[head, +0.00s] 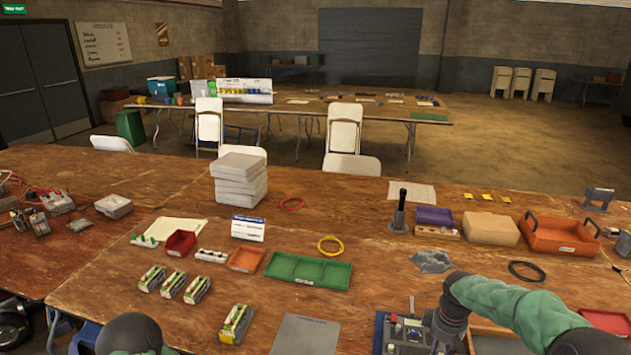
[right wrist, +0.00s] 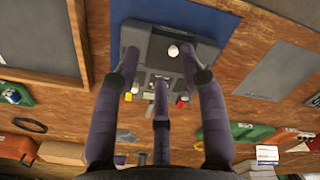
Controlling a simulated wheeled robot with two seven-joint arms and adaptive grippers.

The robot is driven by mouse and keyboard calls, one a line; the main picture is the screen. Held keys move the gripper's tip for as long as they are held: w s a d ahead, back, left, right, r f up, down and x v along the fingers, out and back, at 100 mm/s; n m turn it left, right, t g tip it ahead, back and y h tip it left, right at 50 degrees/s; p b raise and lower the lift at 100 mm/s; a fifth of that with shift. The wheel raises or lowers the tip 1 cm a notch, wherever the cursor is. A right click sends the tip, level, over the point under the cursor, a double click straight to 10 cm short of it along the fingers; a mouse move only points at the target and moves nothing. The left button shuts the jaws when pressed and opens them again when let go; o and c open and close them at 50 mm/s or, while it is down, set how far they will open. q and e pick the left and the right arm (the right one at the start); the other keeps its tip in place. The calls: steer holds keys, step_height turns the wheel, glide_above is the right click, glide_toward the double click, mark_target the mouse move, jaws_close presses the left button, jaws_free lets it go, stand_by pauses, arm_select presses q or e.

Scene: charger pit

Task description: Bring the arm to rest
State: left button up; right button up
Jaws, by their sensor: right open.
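My right arm comes in from the right in the head view and bends down at the front edge of the table. My right gripper (head: 446,328) is dark and partly cut off there, beside a grey charger unit (head: 391,338). In the right wrist view my right gripper (right wrist: 164,68) has its purple-grey fingers spread, with nothing held between them. The charger unit (right wrist: 150,45) lies beyond the fingertips, with a round white spot and small coloured parts on its face. Whether the fingers touch it, I cannot tell. My left gripper is out of view; only a rounded green part of that arm shows.
A green tray (head: 308,270), several battery packs (head: 171,285) and a grey mat (head: 305,336) lie left of the gripper. A black cable ring (head: 527,271), an orange tote (head: 560,236) and a red-edged tray (head: 607,321) are near the right arm. Bare wood shows mid-table.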

steer(key=s+a+f+m+y, duration=0.1)
steer(key=s+a+f, duration=0.2)
steer(key=a+f, duration=0.45)
steer(key=s+a+f+m+y, duration=0.2)
steer(key=s+a+f, duration=0.2)
steer(key=a+f, duration=0.3)
steer(key=s+a+f+m, duration=0.3)
steer(key=s+a+f, duration=0.1)
steer(key=s, duration=0.4)
steer(key=s+a+f+m+y, duration=0.1)
steer(key=s+a+f, duration=0.3)
steer(key=s, duration=0.5)
steer(key=shift+s+a+f+m, duration=0.15)
steer(key=shift+s+f+m, duration=0.05)
steer(key=shift+f+m, duration=0.7)
